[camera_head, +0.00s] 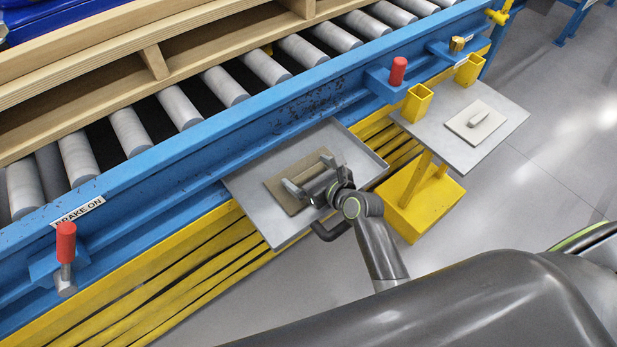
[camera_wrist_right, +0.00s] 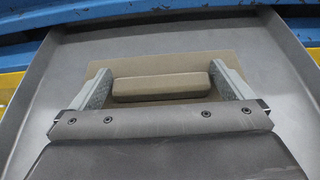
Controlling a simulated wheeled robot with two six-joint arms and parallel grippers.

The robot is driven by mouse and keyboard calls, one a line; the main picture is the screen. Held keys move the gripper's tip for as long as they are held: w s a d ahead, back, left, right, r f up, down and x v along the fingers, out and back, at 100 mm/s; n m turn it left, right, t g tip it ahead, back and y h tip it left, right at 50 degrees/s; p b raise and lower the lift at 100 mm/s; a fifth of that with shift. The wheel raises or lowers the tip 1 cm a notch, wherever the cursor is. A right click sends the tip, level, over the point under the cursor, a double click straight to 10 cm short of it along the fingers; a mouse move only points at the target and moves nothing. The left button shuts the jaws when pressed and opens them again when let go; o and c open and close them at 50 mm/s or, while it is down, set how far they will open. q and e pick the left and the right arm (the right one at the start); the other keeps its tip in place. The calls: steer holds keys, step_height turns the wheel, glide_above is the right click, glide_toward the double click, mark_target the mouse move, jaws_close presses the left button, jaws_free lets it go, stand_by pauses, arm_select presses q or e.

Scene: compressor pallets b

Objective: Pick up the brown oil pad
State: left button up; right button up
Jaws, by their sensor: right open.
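The brown oil pad (camera_head: 284,190) lies flat in a shallow grey metal tray (camera_head: 246,193). In the right wrist view the pad (camera_wrist_right: 160,62) has a raised, rounded brown grip bar (camera_wrist_right: 161,87) on top. My right gripper (camera_head: 309,175) is over the pad, pointing down at it. In the right wrist view the open fingers of my right gripper (camera_wrist_right: 162,90) stand on either side of the grip bar, with a small gap on the right and little or none visible on the left. My left gripper is not in view.
A blue roller conveyor (camera_head: 230,130) with red-handled levers (camera_head: 398,70) runs behind the tray. A wooden pallet (camera_head: 110,55) rests on the rollers.

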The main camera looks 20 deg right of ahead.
steer(key=c, duration=0.7)
steer(key=shift+r, duration=0.1)
